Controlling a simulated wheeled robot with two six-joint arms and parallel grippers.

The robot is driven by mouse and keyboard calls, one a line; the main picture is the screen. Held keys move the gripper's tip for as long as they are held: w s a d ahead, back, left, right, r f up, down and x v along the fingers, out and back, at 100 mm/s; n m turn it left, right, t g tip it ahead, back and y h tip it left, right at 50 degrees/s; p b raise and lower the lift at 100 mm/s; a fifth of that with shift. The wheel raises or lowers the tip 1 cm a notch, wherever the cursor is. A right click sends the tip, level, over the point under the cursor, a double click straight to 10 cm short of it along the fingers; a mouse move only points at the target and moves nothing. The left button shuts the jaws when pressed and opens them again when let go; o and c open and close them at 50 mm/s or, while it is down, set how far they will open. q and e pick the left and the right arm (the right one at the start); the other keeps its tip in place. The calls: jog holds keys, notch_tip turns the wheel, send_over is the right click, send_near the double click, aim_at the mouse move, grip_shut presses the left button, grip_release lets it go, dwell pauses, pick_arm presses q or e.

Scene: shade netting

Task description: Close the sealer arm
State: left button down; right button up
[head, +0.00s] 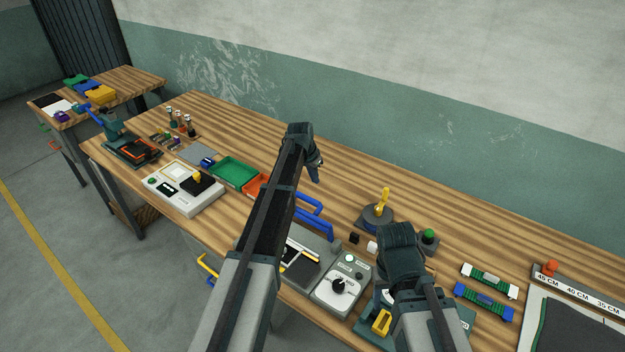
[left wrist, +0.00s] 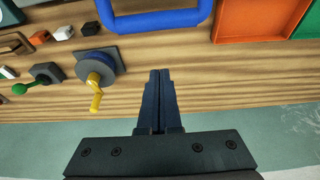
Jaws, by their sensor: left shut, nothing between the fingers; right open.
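The sealer has a grey body (head: 316,243) and a control box with a black knob (head: 338,285). Its blue arm handle (head: 318,229) shows to the right of my left arm, which hides part of the sealer. The arm looks raised off the dark bed. The blue handle (left wrist: 155,22) also shows at the top of the left wrist view. My left gripper (head: 316,172) is shut and empty, above the table beyond the handle and apart from it. Its closed fingers (left wrist: 160,78) show in the wrist view. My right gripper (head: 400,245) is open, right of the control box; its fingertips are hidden.
A round base with a yellow crank (head: 383,203) and a green-knobbed device (head: 428,238) stand behind my right gripper. Green (head: 235,172) and orange (head: 254,186) trays and a scale-like device (head: 180,190) lie to the left. The back wall strip of table is clear.

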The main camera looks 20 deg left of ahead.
aim_at(303, 212)
pick_arm(q)
jog(key=f+b, duration=0.1)
jog(key=s+f+b, duration=0.1)
jog(key=f, duration=0.1)
jog(key=s+f+b, duration=0.1)
jog(key=shift+s+a+f+b, duration=0.1)
jog(key=shift+a+f+b, duration=0.25)
jog(key=shift+a+f, duration=0.05)
jog(key=shift+s, duration=0.2)
jog(key=shift+s+a+r+t, duration=0.15)
jog(key=shift+s+t, duration=0.1)
jog(key=shift+t, duration=0.15)
